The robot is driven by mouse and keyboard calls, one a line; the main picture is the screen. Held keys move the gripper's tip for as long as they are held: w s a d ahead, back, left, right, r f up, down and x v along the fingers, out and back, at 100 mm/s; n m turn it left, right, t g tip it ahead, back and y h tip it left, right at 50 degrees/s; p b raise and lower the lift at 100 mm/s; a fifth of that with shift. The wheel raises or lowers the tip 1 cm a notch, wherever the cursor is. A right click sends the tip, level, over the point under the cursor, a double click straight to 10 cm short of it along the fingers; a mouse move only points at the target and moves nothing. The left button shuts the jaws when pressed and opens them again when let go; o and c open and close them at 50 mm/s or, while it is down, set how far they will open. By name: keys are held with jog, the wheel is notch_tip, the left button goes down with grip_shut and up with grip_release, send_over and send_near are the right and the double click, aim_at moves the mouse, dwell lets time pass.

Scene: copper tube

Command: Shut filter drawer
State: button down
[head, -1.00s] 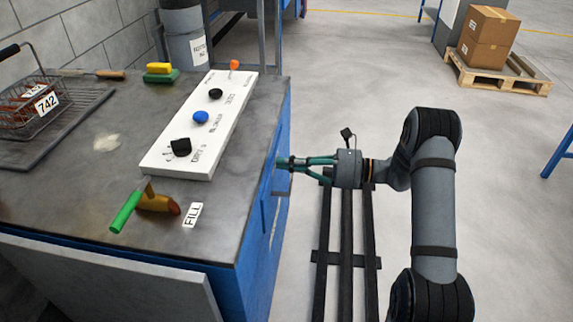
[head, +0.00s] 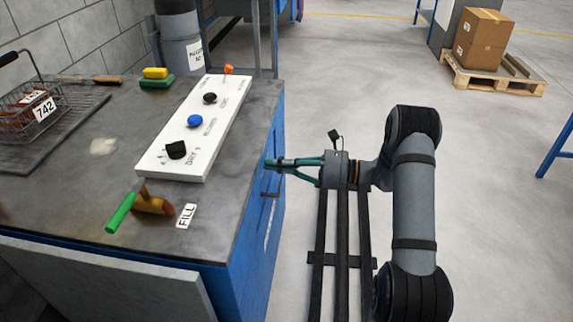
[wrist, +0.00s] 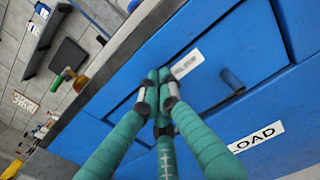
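The blue bench (head: 262,225) has a blue drawer front (wrist: 205,85) on its side, with a small white label (wrist: 187,64) and a dark handle (wrist: 232,80). The label's text is too blurred to read surely. My gripper (wrist: 158,78) has teal fingers drawn together, with nothing seen between them. Its tips are at the drawer front beside the label, apart from the handle, and seem to touch it. In the head view my gripper (head: 270,163) reaches the bench's right side, where the drawer front is seen nearly edge-on. I cannot tell how far the drawer stands out.
A white control panel (head: 215,115) with several knobs lies on the bench top. A green-handled lever (head: 122,212) is near the front, a wire basket (head: 30,115) at the left. A LOAD label (wrist: 257,137) marks another blue panel.

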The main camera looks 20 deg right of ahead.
jog(key=f+b+v, duration=0.2)
jog(key=f+v, duration=0.1)
jog(key=v, duration=1.3)
jog(key=s+a+r+n+b, duration=0.1)
jog(key=s+a+r+n, duration=0.1)
jog(key=s+a+n, duration=0.55)
jog(key=w+a+n+b, duration=0.3)
jog(key=w+a+n, duration=0.4)
jog(key=a+n, duration=0.3)
jog(key=shift+a+f, duration=0.2)
jog(key=shift+a, duration=0.15)
jog(key=shift+n, duration=0.25)
